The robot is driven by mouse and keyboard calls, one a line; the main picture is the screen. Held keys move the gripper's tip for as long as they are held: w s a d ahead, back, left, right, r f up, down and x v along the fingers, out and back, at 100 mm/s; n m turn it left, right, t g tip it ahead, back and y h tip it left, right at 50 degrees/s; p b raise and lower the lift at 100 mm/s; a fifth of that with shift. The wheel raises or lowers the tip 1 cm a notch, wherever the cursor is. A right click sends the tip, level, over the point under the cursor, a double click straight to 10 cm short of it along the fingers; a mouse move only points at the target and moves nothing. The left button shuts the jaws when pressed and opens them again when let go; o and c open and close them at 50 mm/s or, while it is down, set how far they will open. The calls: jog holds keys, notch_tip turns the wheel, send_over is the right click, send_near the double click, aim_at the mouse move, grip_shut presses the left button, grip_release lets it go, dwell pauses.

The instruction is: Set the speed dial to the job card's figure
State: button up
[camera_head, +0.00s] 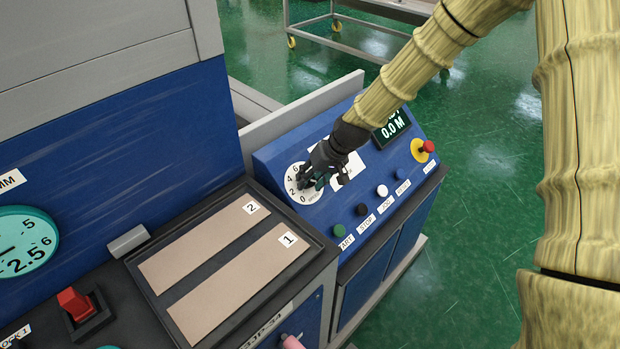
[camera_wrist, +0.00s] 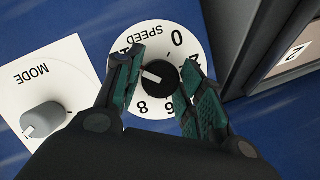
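The speed dial is a black knob (camera_wrist: 160,79) on a round white plate, upside down in the wrist view. Its white pointer mark faces left and slightly up, past the 8; the figure there is partly hidden by a finger. The 0, 6 and 8 are readable. My gripper (camera_wrist: 163,84) is open, with one finger on each side of the knob; I cannot tell whether either touches it. In the head view, my gripper (camera_head: 322,181) covers most of the knob over the plate (camera_head: 293,181). I cannot make out a job card.
The mode knob (camera_wrist: 42,119) is beside the dial. The blue console also carries a display (camera_head: 392,127) reading 0.0 M, a row of push buttons (camera_head: 361,209) and a red emergency button (camera_head: 428,146). A black-edged tray (camera_head: 327,249) lies left of the console.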

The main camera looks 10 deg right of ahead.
jog(key=shift+o, duration=0.9)
jog(key=shift+r, duration=0.15)
jog(key=shift+d+r, duration=0.1)
jog(key=shift+r, duration=0.1)
jog(key=v, duration=1.1)
jog(key=shift+s, duration=0.15)
jog(key=shift+d+r, duration=0.1)
jog(key=shift+r, duration=0.1)
